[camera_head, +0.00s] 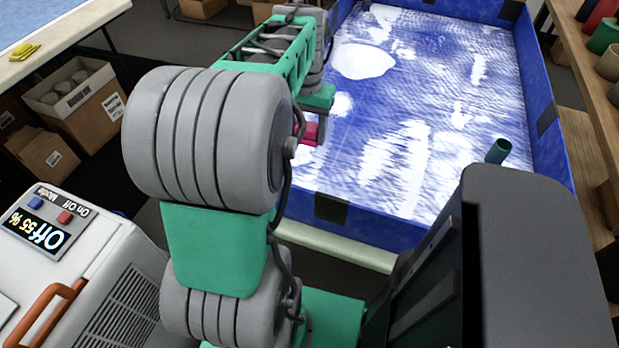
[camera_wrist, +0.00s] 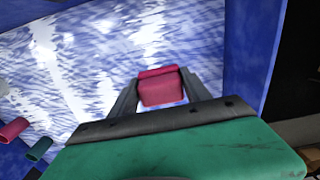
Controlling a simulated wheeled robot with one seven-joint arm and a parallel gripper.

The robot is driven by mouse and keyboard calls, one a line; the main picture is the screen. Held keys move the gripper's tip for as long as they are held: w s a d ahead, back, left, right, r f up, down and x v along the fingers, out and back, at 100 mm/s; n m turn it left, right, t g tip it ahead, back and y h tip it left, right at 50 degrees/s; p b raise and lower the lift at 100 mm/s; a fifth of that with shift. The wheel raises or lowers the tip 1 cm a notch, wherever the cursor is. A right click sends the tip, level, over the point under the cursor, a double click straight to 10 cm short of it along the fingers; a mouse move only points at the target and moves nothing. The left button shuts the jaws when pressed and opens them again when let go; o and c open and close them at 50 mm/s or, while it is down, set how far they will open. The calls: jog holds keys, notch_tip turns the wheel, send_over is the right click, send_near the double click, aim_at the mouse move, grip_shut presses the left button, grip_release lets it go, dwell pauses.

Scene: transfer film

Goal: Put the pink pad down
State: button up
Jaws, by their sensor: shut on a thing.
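The pink pad (camera_wrist: 162,92) is held between the two dark fingers of my gripper (camera_wrist: 160,86) in the wrist view. The jaws are shut on its sides. In the head view a small part of the pink pad (camera_head: 308,134) shows beside my arm, near the left side of the blue-walled tray (camera_head: 330,182). The wrist view shows the tray's blue-and-white patterned floor beyond the pad. I cannot tell how far the pad is above that floor. My arm hides most of my gripper in the head view.
A wooden shelf (camera_head: 590,110) with rolls lines the right. A white machine (camera_head: 100,255) stands at left. The tray's middle looks clear.

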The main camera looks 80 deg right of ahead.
aim_at(310, 169)
jog(key=f, duration=0.6)
jog(key=s+f, duration=0.1)
jog(key=f, duration=0.3)
jog(key=shift+f+b, duration=0.1)
jog(key=shift+b, duration=0.3)
jog(key=shift+f, duration=0.15)
jog(key=o, duration=1.5)
notch_tip(310, 169, up, 12)
jog(key=shift+r+p, duration=0.2)
jog(key=shift+p, duration=0.4)
